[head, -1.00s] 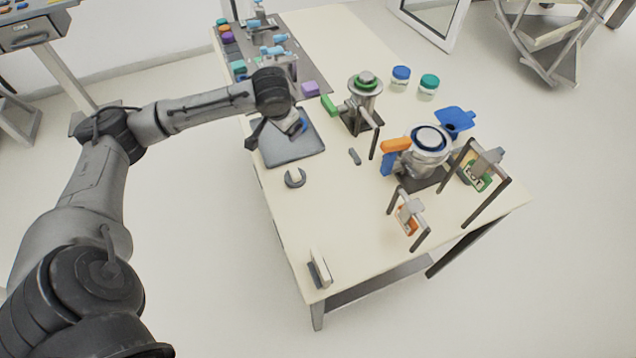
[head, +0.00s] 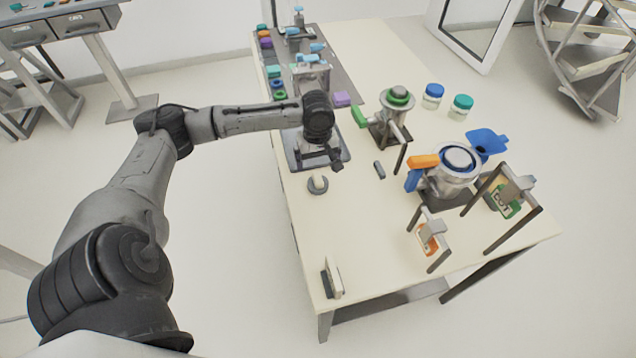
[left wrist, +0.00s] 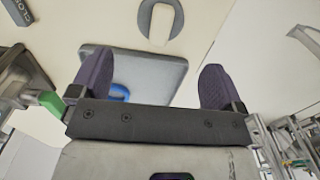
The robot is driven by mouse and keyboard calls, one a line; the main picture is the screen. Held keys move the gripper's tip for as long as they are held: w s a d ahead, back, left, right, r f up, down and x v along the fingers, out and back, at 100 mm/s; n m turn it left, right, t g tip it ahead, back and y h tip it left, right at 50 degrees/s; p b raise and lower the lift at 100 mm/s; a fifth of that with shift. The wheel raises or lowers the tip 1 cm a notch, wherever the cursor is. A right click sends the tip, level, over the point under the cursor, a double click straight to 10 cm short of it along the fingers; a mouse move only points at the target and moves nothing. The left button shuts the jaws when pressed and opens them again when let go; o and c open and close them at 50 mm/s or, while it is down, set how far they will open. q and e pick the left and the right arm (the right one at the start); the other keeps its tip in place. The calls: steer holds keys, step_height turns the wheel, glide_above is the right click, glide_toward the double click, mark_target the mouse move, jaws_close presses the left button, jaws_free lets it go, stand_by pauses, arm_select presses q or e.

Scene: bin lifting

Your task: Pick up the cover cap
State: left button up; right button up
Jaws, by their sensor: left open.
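A blue ring-shaped piece, which looks like the cover cap (left wrist: 119,91), lies on the grey tray (left wrist: 165,70) in the left wrist view. My left gripper (left wrist: 154,62) is open and empty above the tray. The blue piece shows between its fingers, nearer the left finger in that view. In the head view my left gripper (head: 324,160) points down over the grey tray (head: 295,160) on the table's left side. There the gripper and wrist hide the blue piece. I cannot tell the exact height of the fingers above it. My right gripper is not in view.
A grey C-shaped holder (head: 311,188) stands on the table (head: 350,225) just in front of the tray. A green-topped device (head: 397,97) and a machine with an orange handle (head: 424,161) stand to the right. The front-left table area is mostly clear.

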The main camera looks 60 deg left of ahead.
mark_target(318, 177)
arm_select(q)
step_height(318, 177, down, 4)
steer(key=shift+f+b, duration=0.15)
steer(key=shift+b, duration=0.2)
steer(key=shift+d+f+b, duration=0.15)
steer(key=shift+f+b, duration=0.25)
steer(key=shift+f, duration=0.9)
steer(key=shift+d+f+b, duration=0.1)
steer(key=shift+f+b, duration=0.3)
steer(key=shift+f, duration=0.9)
steer(key=shift+c, duration=0.2)
steer(key=c, duration=0.8)
steer(key=shift+c, duration=0.4)
steer(key=shift+r, duration=0.15)
